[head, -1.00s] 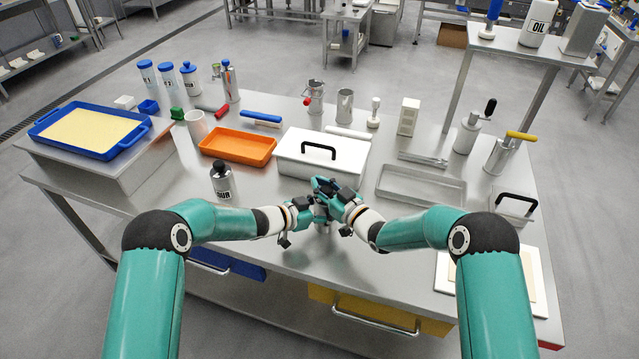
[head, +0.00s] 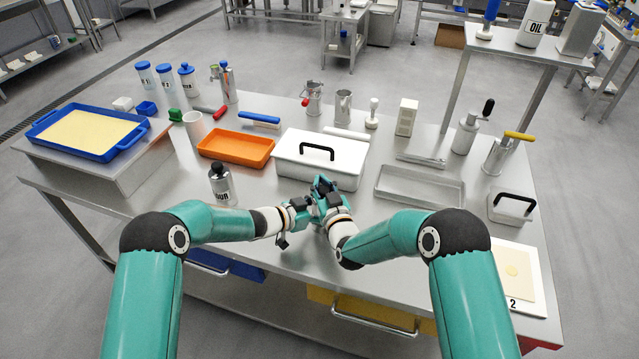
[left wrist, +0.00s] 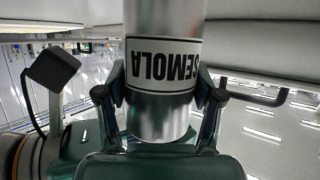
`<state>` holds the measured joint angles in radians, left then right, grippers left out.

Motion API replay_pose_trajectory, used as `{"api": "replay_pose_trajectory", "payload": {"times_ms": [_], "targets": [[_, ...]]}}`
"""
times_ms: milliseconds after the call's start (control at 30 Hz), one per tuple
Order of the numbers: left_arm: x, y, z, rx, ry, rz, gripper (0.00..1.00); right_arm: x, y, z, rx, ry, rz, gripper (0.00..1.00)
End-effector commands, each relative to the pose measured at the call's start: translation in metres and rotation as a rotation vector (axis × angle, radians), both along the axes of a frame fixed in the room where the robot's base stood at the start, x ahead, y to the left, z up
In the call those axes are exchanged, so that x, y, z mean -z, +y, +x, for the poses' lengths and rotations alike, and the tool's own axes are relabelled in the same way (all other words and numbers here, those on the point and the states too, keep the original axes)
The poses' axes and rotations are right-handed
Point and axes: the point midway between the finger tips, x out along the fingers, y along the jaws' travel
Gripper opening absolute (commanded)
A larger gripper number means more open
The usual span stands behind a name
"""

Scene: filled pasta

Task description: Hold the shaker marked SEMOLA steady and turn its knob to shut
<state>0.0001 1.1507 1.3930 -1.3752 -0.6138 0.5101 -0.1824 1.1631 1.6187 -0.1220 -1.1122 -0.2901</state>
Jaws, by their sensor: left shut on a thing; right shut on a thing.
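The SEMOLA shaker (left wrist: 163,70) is a shiny metal cylinder with a white label, its lettering upside down in the left wrist view. My left gripper (left wrist: 160,100) is shut on its body, with one finger on each side. In the head view my left gripper (head: 303,210) is over the front of the table, and the shaker is mostly hidden by the two grippers. My right gripper (head: 325,190) is close against the left one, at the shaker's top, and shut. The knob is hidden, so its setting cannot be seen.
A white lidded box (head: 318,168) with a black handle stands just behind the grippers. A FLOUR shaker (head: 222,186) stands to the left. An orange tray (head: 235,148) and a grey metal tray (head: 420,187) lie farther out. The table front beside the grippers is clear.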

Motion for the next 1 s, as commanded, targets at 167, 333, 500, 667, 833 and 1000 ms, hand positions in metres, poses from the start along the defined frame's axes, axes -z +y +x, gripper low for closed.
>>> {"api": "replay_pose_trajectory", "payload": {"times_ms": [167,333,500,667,833,1000], "targets": [[-0.0010,0.0072,0.0052,-0.022,0.002,0.000,0.17,0.0015,-0.0006,-0.0012,0.077,0.004,-0.002,0.00],[-0.0010,0.0072,0.0052,-0.022,0.002,0.000,0.17,0.0020,-0.0013,-0.0016,0.113,0.005,-0.004,0.00],[-0.0010,0.0072,0.0052,-0.022,0.002,0.000,0.17,0.0024,-0.0014,-0.0018,0.120,0.006,-0.005,0.00],[-0.0008,0.0071,0.0053,-0.022,0.002,0.000,0.17,0.0029,-0.0011,-0.0021,0.119,0.007,-0.004,0.00],[-0.0009,0.0067,0.0050,-0.020,0.002,0.000,0.17,0.0033,-0.0011,-0.0021,0.118,0.008,-0.004,0.39],[-0.0008,0.0042,0.0033,-0.013,0.001,-0.001,0.17,0.0024,-0.0015,-0.0013,0.119,0.006,-0.004,0.42]]}}
